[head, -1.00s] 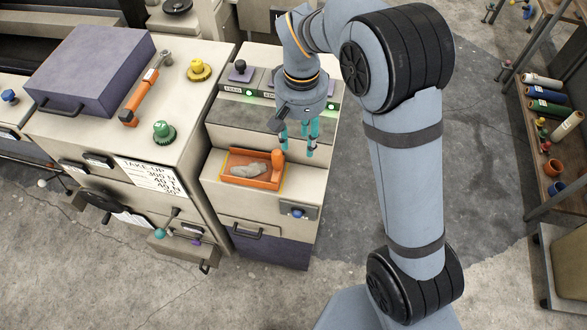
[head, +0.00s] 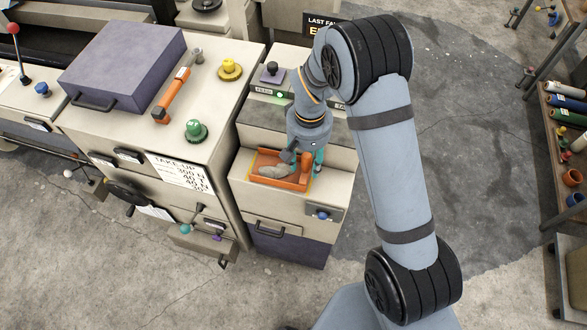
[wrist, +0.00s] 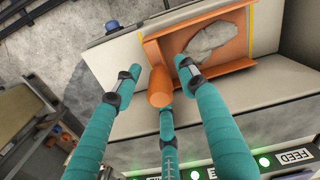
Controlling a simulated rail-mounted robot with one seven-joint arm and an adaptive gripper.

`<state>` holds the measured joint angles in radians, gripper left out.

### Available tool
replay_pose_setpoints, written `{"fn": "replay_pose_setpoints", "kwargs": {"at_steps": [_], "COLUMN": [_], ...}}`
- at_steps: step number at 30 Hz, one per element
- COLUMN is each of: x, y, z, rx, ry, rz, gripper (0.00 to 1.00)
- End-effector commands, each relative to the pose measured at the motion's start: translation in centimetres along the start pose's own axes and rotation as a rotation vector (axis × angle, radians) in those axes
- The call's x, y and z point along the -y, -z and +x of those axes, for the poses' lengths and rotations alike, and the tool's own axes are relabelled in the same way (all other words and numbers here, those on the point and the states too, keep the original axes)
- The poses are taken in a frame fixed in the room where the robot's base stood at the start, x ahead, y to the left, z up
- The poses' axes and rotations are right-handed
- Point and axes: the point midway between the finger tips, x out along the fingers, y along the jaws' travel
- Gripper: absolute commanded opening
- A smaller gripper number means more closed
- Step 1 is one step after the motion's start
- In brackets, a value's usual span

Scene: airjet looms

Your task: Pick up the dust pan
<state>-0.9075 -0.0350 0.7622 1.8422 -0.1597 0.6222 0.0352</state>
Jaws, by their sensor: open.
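The orange dust pan (head: 284,183) lies on the lower step of the beige loom cabinet, with a grey clump of lint (head: 274,171) in it. The pan also shows in the wrist view (wrist: 228,74). Its rounded orange handle (wrist: 160,90) points toward my gripper. My gripper (head: 307,166) is open, over the handle end of the pan. In the wrist view its teal fingers (wrist: 160,80) stand spread around the handle, one to each side and one behind it. I cannot tell whether any finger touches it. The gripper hides part of the pan in the head view.
A raised step with buttons and green lamps (head: 280,96) rises behind the pan. To the left, a taller cabinet top holds a purple case (head: 125,62), an orange-handled tool (head: 172,95) and green (head: 196,130) and yellow knobs. A shelf of spools (head: 566,104) stands at far right.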

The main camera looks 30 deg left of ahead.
Motion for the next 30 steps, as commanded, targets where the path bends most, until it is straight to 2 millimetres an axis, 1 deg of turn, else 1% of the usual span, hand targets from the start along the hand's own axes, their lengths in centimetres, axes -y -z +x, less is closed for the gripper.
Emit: {"fn": "replay_pose_setpoints", "kwargs": {"at_steps": [3,24,30], "x": [0.02,0.03,0.04], "y": [0.0,0.0,0.03], "z": [0.0,-0.04,-0.06], "rx": [0.0,0.0,-0.001], "ry": [0.0,0.0,0.0], "rz": [0.0,-0.001,-0.001], "gripper": [0.4,0.0,0.0]}}
